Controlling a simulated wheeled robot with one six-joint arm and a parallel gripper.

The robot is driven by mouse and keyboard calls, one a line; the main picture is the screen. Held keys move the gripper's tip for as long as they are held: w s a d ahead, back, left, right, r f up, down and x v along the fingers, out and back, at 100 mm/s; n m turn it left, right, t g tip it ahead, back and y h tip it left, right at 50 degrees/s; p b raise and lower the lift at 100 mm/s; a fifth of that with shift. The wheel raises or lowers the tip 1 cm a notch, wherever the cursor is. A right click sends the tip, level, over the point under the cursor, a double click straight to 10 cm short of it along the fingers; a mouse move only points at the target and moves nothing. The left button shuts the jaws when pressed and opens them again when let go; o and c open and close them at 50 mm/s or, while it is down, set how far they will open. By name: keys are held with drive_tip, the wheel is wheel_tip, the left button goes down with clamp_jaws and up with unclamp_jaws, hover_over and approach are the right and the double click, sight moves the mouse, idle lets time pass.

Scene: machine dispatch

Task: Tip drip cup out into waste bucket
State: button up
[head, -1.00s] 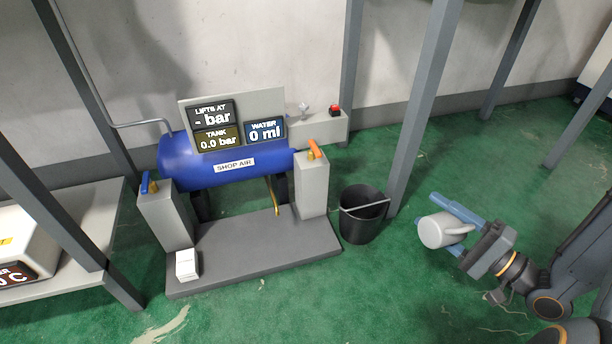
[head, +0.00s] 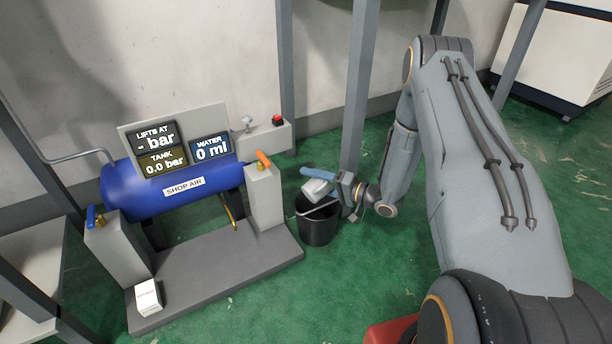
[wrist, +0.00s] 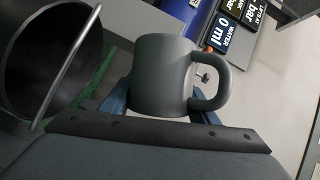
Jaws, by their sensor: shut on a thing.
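The drip cup, a light grey mug (head: 315,188), is held in my gripper (head: 318,178), whose blue fingers are shut on it. In the head view the cup is tilted above the mouth of the black waste bucket (head: 318,229). In the wrist view the cup (wrist: 161,78) is seen from its side, with its handle to the right; its inside is hidden. The bucket (wrist: 38,60) shows at the left of the wrist view, its wire handle crossing its mouth. I cannot see whether anything is pouring.
The blue shop air tank (head: 165,188) stands on a grey base (head: 215,272) left of the bucket. A grey post with an orange lever (head: 263,200) is close to the bucket's left. A table leg (head: 358,100) rises just behind the bucket. Green floor is clear in front.

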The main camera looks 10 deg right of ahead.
sight(313, 191)
drive_tip(key=shift+w+d+r+n+t+h+p, duration=0.15)
drive_tip(key=shift+w+r+n+h+p, duration=0.45)
drive_tip(key=shift+n+h+p, duration=0.9)
drive_tip(key=shift+w+d+r+n+t+h+p, duration=0.1)
drive_tip(key=shift+w+r+n+t+h+p, duration=0.1)
drive_tip(key=shift+w+n+h+p, duration=1.3)
drive_tip(key=shift+w+d+r+n+t+h+p, duration=0.15)
drive_tip(key=shift+r+n+h+p, duration=0.25)
drive_tip(key=shift+n+p, duration=1.2)
drive_tip(key=shift+w+a+n+b, duration=0.1)
drive_tip(key=shift+n+b, duration=0.4)
